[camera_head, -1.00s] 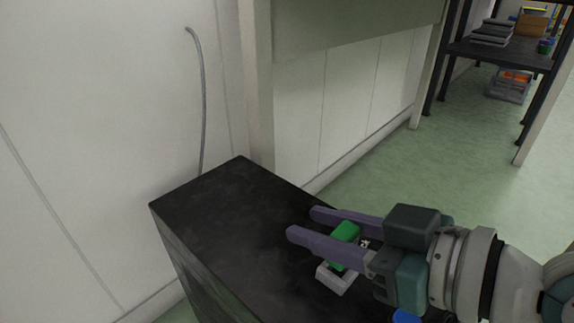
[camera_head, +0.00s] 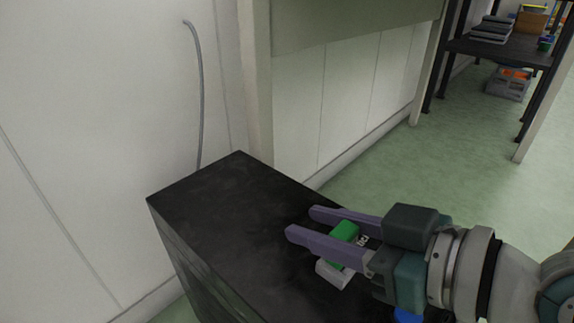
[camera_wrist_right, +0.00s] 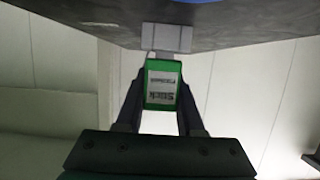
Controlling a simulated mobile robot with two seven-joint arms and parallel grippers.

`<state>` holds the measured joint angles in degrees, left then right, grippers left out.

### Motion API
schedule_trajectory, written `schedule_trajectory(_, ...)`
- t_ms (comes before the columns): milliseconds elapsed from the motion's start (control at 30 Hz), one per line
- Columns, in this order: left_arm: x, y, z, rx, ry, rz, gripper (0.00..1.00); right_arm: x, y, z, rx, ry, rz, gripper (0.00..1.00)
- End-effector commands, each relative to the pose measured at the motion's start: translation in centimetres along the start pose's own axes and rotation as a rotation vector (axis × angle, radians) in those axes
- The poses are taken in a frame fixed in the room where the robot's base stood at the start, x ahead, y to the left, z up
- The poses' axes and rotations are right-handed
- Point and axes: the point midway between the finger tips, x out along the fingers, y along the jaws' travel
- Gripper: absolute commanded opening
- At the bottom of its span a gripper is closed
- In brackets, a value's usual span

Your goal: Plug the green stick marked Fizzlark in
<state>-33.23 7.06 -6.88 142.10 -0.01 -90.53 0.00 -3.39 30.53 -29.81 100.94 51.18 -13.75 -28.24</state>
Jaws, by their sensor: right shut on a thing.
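The green stick (camera_head: 343,231) is between the two purple fingers of my right gripper (camera_head: 300,224), which is shut on it. A light grey block (camera_head: 333,274) sits on the black cabinet top just by the stick. In the right wrist view the stick's far end is close to this block (camera_wrist_right: 168,38); I cannot tell whether it is inside. My left gripper is not in view.
The black cabinet top (camera_head: 225,205) is bare on its left part. A blue thing (camera_head: 408,316) is partly hidden under my right arm. A pale wall with a grey cable (camera_head: 201,90) stands behind. A dark shelf (camera_head: 500,50) is far right.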

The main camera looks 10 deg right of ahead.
Motion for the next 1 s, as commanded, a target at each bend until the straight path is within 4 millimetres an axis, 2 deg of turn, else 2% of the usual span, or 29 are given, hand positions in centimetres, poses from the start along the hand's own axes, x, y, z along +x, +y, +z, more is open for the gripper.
schedule_trajectory(967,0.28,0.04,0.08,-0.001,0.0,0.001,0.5,0.16,0.02,0.41,-0.001,0.0,0.0,0.0)
schedule_trajectory(1000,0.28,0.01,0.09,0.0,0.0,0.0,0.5,0.16,0.02,0.41,-0.001,0.0,0.0,0.38)
